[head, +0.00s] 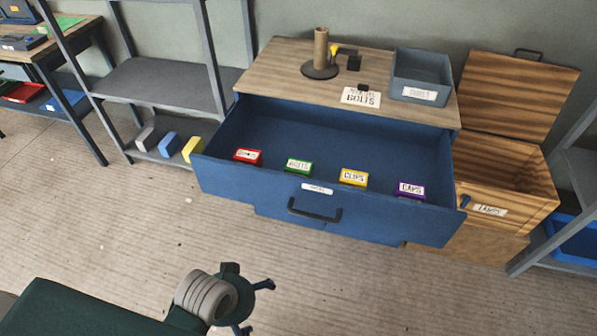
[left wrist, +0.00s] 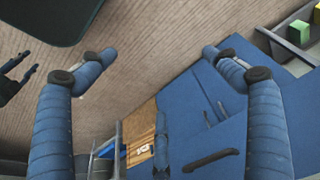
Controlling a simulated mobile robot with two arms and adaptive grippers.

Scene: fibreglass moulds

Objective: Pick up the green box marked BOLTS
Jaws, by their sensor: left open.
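The green box (head: 298,166) with a white label stands inside the open blue drawer (head: 390,216), near its front wall, between a red and a yellow box. Its small lettering is hard to read but fits BOLTS. My left gripper (head: 256,307) is low in the head view, in front of the drawer and well apart from the box. In the left wrist view its two blue fingers (left wrist: 158,55) are spread with nothing between them. The green box in the drawer cannot be made out there.
A red (head: 248,156), a yellow (head: 353,177) and a purple box (head: 411,190) share the drawer. A BOLTS card (head: 361,97) and grey bin (head: 421,76) sit on top. An open wooden crate (head: 500,185) stands right, a shelf (head: 160,85) left. The floor between is clear.

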